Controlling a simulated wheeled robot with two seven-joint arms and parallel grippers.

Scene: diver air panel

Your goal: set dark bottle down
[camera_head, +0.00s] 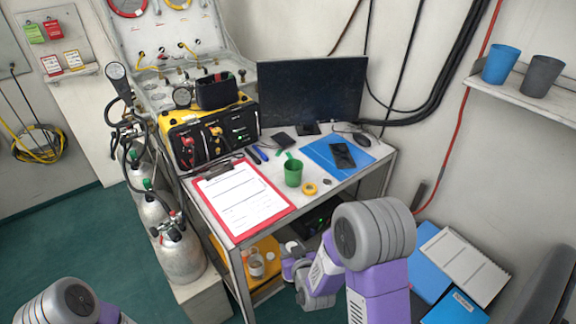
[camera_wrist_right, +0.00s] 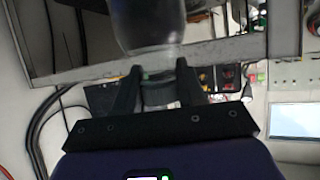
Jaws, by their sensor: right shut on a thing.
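The dark bottle (camera_wrist_right: 150,28) shows in the right wrist view as a dark, see-through body cut off by the top edge.
A yellow-orange tray (camera_head: 268,246) with small jars (camera_head: 256,264) sits on the lower level. The desktop holds a red clipboard (camera_head: 240,198), a green cup (camera_head: 293,173), yellow tape (camera_head: 310,188) and a blue folder (camera_head: 322,150). Gas cylinders (camera_head: 180,254) stand left of the desk.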

